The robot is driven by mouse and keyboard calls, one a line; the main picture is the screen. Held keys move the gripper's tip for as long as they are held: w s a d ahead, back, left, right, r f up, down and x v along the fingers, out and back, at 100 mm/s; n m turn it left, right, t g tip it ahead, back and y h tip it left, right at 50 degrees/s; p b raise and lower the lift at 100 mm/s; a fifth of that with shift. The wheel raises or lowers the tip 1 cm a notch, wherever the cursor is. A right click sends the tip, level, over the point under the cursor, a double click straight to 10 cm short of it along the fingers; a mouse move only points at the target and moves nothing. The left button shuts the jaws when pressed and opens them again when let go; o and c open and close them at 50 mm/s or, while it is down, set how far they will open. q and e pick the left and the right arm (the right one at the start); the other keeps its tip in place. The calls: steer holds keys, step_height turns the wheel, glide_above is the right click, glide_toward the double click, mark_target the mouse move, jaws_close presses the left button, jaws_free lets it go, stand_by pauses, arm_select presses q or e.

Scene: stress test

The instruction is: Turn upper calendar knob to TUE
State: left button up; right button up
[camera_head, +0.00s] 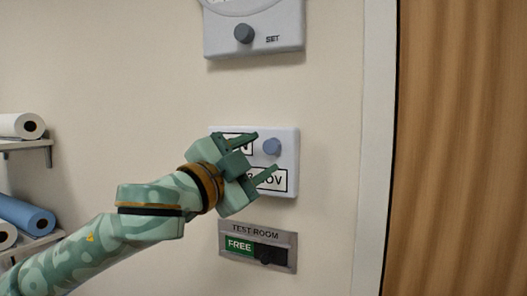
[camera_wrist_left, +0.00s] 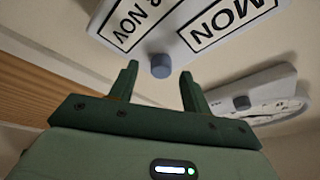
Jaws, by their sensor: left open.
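The calendar (camera_head: 291,185) is a white wall panel. Its upper window reads MON in the left wrist view (camera_wrist_left: 233,18), and its lower one (camera_wrist_left: 135,18) ends in NOV; my gripper partly covers both in the head view. A blue-grey round knob (camera_head: 272,147) sits beside the upper window. No other knob shows on this panel. My left gripper (camera_head: 267,152) is open in front of the panel, fingers pointing at the knob. In the left wrist view the knob (camera_wrist_left: 160,65) appears between the fingertips (camera_wrist_left: 160,72); I see no grip on it. My right gripper is not in view.
Above is a device (camera_head: 285,30) with a dark knob (camera_head: 243,34) marked SET. Below is a TEST ROOM sign (camera_head: 229,232) showing FREE, with a dark slider (camera_head: 270,254). Shelves with rolls (camera_head: 22,126) stand at left, a wooden door (camera_head: 460,150) at right.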

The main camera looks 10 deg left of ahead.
arm_select(q)
steer(key=shift+x, duration=1.1)
steer(key=shift+r, duration=0.15)
steer(key=shift+s, duration=0.1)
steer(key=c, duration=1)
steer(key=shift+r+m+p, duration=0.15)
steer(key=shift+m+p, duration=0.15)
steer(key=shift+p, duration=0.15)
steer(key=m+p, duration=0.2)
steer(key=p, duration=0.2)
steer(key=m+g+p, duration=0.1)
steer(key=m+p, duration=0.1)
steer(key=p, duration=0.2)
steer(key=m+g+p, duration=0.1)
steer(key=m+p, duration=0.2)
steer(key=p, duration=0.1)
steer(key=shift+a+r+h+p, duration=0.15)
steer(key=shift+r+h+p, duration=0.15)
steer(key=shift+r+p, duration=0.1)
steer(key=shift+f+m+g+p, duration=0.3)
steer(key=shift+m+p, duration=0.2)
steer(key=shift+p, duration=0.4)
steer(key=o, duration=1)
